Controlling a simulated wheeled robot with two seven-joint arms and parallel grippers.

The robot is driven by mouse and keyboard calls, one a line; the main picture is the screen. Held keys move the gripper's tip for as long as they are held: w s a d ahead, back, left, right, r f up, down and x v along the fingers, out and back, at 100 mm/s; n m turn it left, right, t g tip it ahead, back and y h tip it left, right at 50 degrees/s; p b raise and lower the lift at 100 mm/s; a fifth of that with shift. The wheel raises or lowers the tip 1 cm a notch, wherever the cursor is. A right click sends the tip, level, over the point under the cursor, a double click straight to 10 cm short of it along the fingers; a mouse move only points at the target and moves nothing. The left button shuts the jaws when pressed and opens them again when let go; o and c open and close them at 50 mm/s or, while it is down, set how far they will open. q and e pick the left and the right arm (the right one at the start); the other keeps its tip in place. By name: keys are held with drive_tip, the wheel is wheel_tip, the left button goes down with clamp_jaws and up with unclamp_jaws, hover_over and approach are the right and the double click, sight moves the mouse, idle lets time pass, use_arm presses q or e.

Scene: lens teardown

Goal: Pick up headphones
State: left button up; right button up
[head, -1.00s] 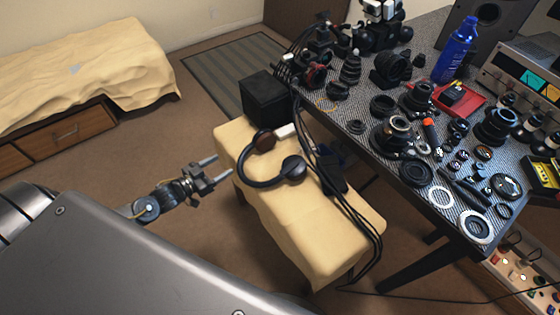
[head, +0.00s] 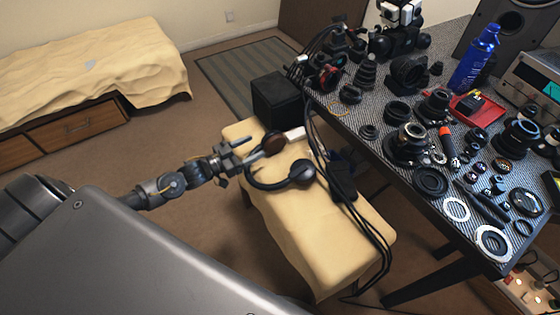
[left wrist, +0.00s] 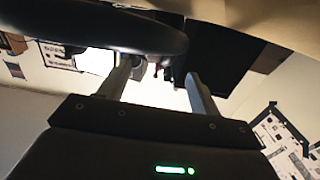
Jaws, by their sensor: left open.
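The dark headphones (head: 262,184) lie on a bench covered with beige cloth (head: 325,235). One ear cup is black (head: 302,173) and the other shows brown (head: 273,143). My left gripper (head: 253,150) is open at the bench's left edge, its fingers pointing right toward the brown cup and the band. In the left wrist view a dark curved part, apparently the headphones (left wrist: 100,28), crosses the upper left by one fingertip of my left gripper (left wrist: 158,80). Nothing shows held between the fingers. I cannot tell whether they touch the headphones. My right gripper is out of view.
Black cables (head: 350,205) hang along the bench's right side. A black box (head: 277,100) stands behind it. A white block (head: 295,133) lies beside the brown cup. The table (head: 395,165) at right is crowded with lens parts. Carpet left of the bench is clear.

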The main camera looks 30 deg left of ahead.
sight(266, 141)
use_arm(q)
drive_tip(key=x, duration=0.5)
drive_tip(key=shift+w, duration=0.1)
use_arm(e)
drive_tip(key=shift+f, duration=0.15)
use_arm(q)
drive_tip(key=shift+c, duration=0.2)
